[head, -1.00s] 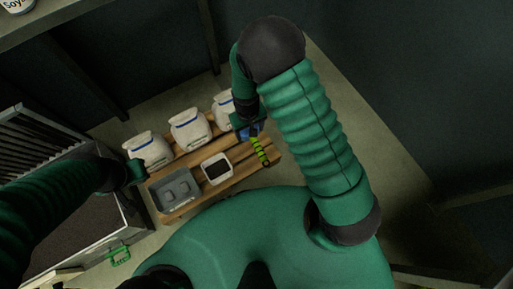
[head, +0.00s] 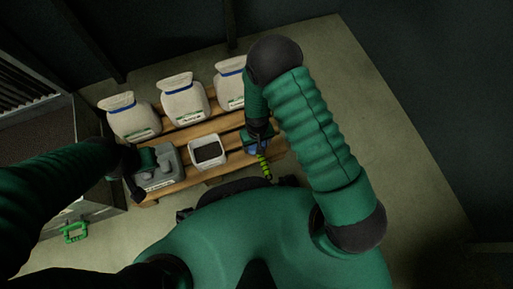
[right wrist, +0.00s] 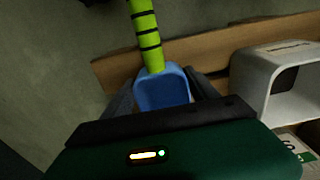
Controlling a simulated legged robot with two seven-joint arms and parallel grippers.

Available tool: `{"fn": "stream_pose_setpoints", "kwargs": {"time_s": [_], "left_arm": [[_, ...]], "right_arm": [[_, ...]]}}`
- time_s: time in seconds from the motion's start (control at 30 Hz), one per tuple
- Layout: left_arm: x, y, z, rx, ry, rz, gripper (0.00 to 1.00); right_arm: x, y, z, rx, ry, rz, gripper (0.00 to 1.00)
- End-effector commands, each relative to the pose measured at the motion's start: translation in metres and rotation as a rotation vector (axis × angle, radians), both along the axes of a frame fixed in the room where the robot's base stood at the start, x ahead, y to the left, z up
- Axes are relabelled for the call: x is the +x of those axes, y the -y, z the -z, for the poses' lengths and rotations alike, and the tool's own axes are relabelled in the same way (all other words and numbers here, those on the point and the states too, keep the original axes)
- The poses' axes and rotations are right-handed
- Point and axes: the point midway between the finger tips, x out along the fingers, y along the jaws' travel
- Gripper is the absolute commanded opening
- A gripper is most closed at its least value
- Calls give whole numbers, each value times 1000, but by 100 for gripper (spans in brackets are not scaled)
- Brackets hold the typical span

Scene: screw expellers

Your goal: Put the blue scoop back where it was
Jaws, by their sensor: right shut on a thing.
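The blue scoop (right wrist: 162,95) has a lime-green handle with black bands (right wrist: 147,38). In the right wrist view it sits between the fingers of my right gripper (right wrist: 160,84), which is shut on it. In the head view the scoop (head: 252,149) is partly hidden by my right gripper (head: 255,135), at the right end of the wooden pallet (head: 205,130), with its handle (head: 264,168) toward my body. I cannot tell if the scoop touches the slats. My left gripper (head: 138,172) is at the left edge of the grey tray; its jaws are unclear.
Several white sacks (head: 185,100) stand along the pallet's back. A white container with dark contents (head: 207,139) sits left of the scoop, and the grey tray (head: 168,183) further left. A green handle (head: 74,232) shows at lower left. Floor right of the pallet is clear.

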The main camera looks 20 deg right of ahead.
Motion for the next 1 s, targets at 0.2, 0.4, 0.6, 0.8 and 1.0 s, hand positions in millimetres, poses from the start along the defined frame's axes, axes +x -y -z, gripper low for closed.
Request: {"fn": "stream_pose_setpoints", "kwargs": {"time_s": [0.2,0.4,0.6,0.8,1.0], "left_arm": [[0,0,10,0,0,0,0],[0,0,11,0,0,0,0],[0,0,11,0,0,0,0],[0,0,11,0,0,0,0],[0,0,-11,0,0,0,0]], "right_arm": [[0,-1,13,-1,0,-1,15],[0,0,16,-1,0,-1,70],[0,0,15,-1,0,-1,90],[0,0,15,-1,0,-1,90],[0,0,-13,-1,2,-1,90]]}}
